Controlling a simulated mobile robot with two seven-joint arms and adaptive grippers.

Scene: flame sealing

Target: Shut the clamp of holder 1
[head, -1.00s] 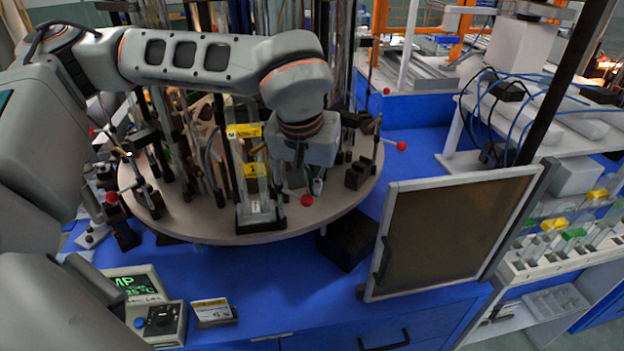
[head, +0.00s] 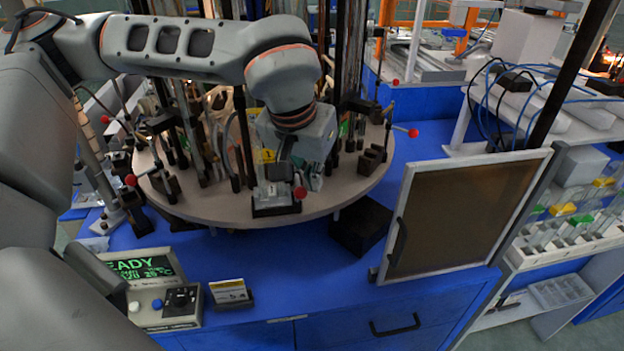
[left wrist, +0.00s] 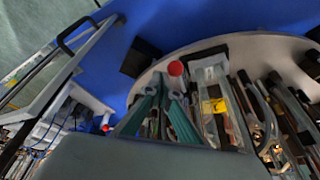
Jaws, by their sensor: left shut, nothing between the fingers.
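The holder that I take for holder 1 (head: 276,206) stands at the front rim of the round turntable. Its clear upper part is largely hidden by my left gripper (head: 312,182). The clamp's red knob (head: 300,193) is at the holder's right front edge, close by the fingertips. In the left wrist view the red knob (left wrist: 176,68) is just beyond the teal fingers of the left gripper (left wrist: 166,88), beside the pale holder (left wrist: 208,70) with its yellow label. The fingers are shut and empty. I cannot tell whether they touch the knob or whether the clamp is fully shut.
The round turntable (head: 225,208) carries several dark stands and rods behind the holder. Other red knobs, such as one on the right (head: 413,132), stick out around it. A framed panel (head: 465,215) stands to the right. The blue bench front between display (head: 146,270) and panel is mostly clear.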

